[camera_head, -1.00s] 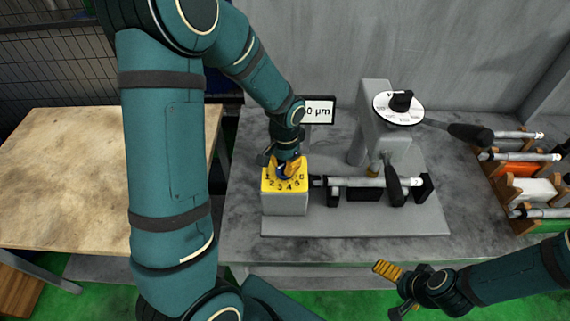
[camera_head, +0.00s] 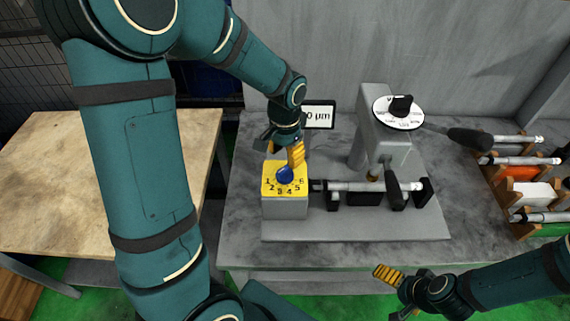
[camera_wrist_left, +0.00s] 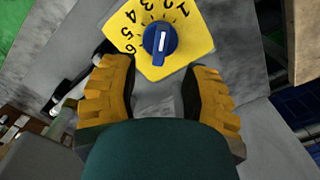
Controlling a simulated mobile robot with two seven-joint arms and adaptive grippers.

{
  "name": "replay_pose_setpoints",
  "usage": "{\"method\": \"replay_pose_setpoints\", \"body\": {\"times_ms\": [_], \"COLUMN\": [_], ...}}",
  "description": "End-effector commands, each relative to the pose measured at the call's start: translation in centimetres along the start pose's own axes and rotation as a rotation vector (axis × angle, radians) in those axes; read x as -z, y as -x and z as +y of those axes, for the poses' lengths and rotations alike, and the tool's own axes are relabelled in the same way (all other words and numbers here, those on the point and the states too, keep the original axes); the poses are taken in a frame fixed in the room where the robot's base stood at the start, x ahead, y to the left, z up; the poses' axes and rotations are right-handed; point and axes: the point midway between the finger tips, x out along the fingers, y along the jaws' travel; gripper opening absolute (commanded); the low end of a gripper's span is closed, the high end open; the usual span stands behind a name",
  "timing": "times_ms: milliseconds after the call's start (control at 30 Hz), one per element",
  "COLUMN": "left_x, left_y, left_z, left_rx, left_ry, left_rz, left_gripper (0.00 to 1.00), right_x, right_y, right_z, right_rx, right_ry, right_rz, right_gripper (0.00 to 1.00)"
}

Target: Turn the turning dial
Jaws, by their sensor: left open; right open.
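The turning dial is a blue knob (camera_head: 285,175) with a white mark, on a yellow numbered plate (camera_head: 270,189) atop a grey box (camera_head: 285,206). In the left wrist view the knob (camera_wrist_left: 160,39) lies just beyond my open fingers, apart from them. My left gripper (camera_head: 286,152) is open and empty behind and just above the knob; it also shows in the left wrist view (camera_wrist_left: 158,85). My right gripper (camera_head: 388,290) is open and empty in front of the table at the lower right, away from the dial.
A wooden rack (camera_head: 515,190) with rods is at the right. A wooden table (camera_head: 110,185) is at the left.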

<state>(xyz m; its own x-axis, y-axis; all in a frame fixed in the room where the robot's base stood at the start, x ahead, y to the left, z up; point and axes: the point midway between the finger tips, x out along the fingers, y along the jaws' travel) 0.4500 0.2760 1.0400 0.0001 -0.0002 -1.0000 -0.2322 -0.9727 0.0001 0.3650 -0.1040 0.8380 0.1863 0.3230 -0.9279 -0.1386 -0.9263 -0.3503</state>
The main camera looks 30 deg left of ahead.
Motion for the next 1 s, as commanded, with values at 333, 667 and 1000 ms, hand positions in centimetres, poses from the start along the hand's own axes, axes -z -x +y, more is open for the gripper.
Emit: {"method": "replay_pose_setpoints", "body": {"times_ms": [333,667,1000], "left_x": [0.0,0.0,0.0], "left_y": [5.1,5.5,5.5], "left_z": [0.0,0.0,0.0], "left_rx": [0.000,-0.001,0.000], "left_ry": [-0.001,-0.001,-0.001], "left_rz": [0.000,-0.002,-0.002], "left_gripper": [0.46,0.46,0.46], "right_x": [0.0,0.0,0.0], "right_y": [0.0,0.0,0.0], "right_z": [0.0,0.0,0.0], "right_rx": [0.000,0.000,0.000], "right_ry": [0.000,0.000,0.000], "right_rz": [0.000,0.000,0.000], "right_gripper": [1.00,1.00,1.00]}}
